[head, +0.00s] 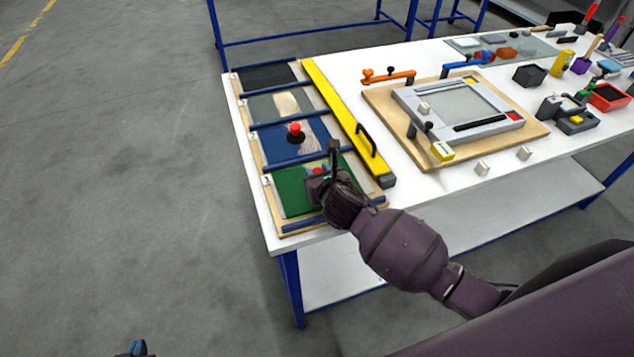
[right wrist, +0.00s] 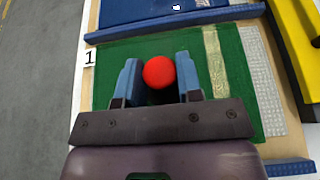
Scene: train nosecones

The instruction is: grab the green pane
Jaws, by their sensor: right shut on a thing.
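The green pane (head: 291,191) lies in the nearest slot of the wooden rack at the table's left end, by the label 1. It also fills the right wrist view (right wrist: 120,60), with a pale strip and a speckled grey strip at its right. My right gripper (head: 318,173) is over the pane, its blue fingers (right wrist: 159,82) shut on the pane's red knob (right wrist: 159,72). The pane appears to lie flat in its slot. Only a blue tip of my left gripper (head: 137,348) shows at the bottom edge, away from the table.
Blue bars divide the rack; a blue pane (head: 275,143) with a red knob is in the slot behind. A yellow bar (head: 343,118) with a black handle runs along the rack's right side. A grey frame on a wooden board (head: 535,131) stands further right.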

